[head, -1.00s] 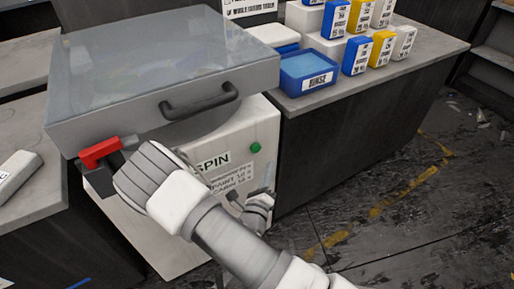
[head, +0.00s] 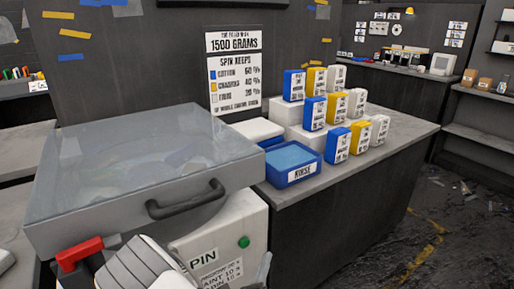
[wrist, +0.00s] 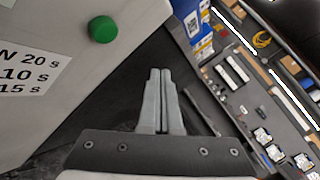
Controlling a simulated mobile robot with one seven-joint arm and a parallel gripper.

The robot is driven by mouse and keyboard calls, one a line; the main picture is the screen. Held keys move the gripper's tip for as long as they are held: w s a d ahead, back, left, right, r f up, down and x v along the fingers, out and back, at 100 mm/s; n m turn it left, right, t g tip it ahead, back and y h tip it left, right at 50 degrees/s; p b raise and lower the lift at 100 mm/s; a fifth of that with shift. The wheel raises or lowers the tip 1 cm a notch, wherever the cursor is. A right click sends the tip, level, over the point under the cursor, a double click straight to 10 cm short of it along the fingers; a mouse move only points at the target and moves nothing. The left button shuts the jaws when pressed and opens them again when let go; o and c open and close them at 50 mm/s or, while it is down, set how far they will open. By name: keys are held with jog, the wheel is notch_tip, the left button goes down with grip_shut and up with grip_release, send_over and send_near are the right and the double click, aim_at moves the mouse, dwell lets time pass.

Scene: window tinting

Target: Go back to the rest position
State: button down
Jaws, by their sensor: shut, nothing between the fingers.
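My gripper (wrist: 160,100) shows in the wrist view with its two grey fingers together and nothing between them. It is beside the front of the white spin machine (head: 228,245), near the round green button (head: 244,242), and apart from it. The green button also shows at the upper left of the wrist view (wrist: 103,29). In the head view my arm fills the bottom left, and most of my gripper is hidden behind it or below the frame.
The machine's clear lid (head: 130,150) with a dark handle (head: 186,200) is down. A red-handled part (head: 80,253) sits at its front left. A blue RINSE tray (head: 293,165) and several blue, yellow and white boxes (head: 338,145) stand on the right counter (head: 385,140).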

jog(key=s+d+r+m+g+h, duration=0.3)
jog(key=d+r+m+g+h, duration=0.15)
jog(key=d+r+m, duration=0.35)
jog(key=s+d+r+m+g+h, duration=0.2)
jog(key=d+r+m+g+h, duration=0.2)
jog(key=d+m+g, duration=0.4)
jog(key=s+d+r+m+g+y, duration=0.2)
jog(key=s+m+g+y, duration=0.1)
jog(key=s+m, duration=0.35)
jog(key=s+d+r+m+g+y, duration=0.1)
jog(key=s+r+m+g+y, duration=0.15)
jog(key=s+m, duration=0.4)
jog(key=s+a+r+m+t+y, duration=0.55)
jog(key=r+m+y, duration=0.35)
jog(key=m, duration=0.3)
notch_tip(320, 180, up, 19)
jog(key=a+p, duration=0.1)
jog(key=p, duration=1.7)
jog(key=shift+w, duration=0.35)
